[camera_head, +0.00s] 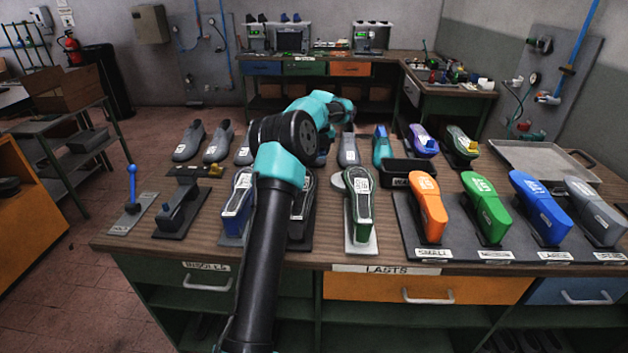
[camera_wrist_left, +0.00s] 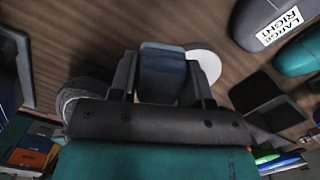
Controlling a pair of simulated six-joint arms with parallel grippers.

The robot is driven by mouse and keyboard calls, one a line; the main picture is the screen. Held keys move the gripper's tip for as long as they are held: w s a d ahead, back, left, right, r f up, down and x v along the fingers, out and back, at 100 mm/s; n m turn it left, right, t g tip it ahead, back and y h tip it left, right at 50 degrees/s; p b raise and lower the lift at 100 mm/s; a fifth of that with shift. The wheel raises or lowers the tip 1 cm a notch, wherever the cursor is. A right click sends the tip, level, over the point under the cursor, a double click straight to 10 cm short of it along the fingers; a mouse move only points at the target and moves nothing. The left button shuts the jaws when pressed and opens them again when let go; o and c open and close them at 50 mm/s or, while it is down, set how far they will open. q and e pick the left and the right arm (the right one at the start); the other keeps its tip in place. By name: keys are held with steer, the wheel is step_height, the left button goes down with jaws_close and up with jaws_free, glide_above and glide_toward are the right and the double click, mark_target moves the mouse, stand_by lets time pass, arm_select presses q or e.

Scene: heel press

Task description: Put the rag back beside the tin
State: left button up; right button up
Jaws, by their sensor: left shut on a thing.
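In the left wrist view my left gripper (camera_wrist_left: 163,88) is shut on a folded dark blue rag (camera_wrist_left: 163,70), which sits between its two fingers above the brown wooden bench. A flat white round shape (camera_wrist_left: 207,64) shows just right of the rag, partly covered by the gripper. I cannot tell whether it is the tin. In the head view my left arm reaches over the bench, and its forearm and wrist hide most of the gripper and the rag. My right gripper is in neither view.
Orange (camera_head: 428,205), green (camera_head: 486,208), blue (camera_head: 541,208) and grey (camera_head: 594,210) lasts stand on a dark board at the right. A green-black shoe on a light stand (camera_head: 361,215) is right of my arm. A metal tray (camera_head: 535,160) lies at the back right.

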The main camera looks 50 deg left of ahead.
arm_select(q)
glide_above(318, 179)
steer(key=shift+w+d+f, duration=0.1)
steer(key=shift+f, duration=2.4)
steer(key=shift+f, duration=2.5)
steer(key=shift+f, duration=0.15)
steer(key=o, duration=0.9)
steer(key=r, duration=0.4)
steer(key=d+r, duration=0.1)
steer(key=r, duration=0.7)
steer(key=shift+s+d+r, duration=0.1)
steer(key=shift+s+d, duration=0.1)
steer(key=shift+s, duration=0.1)
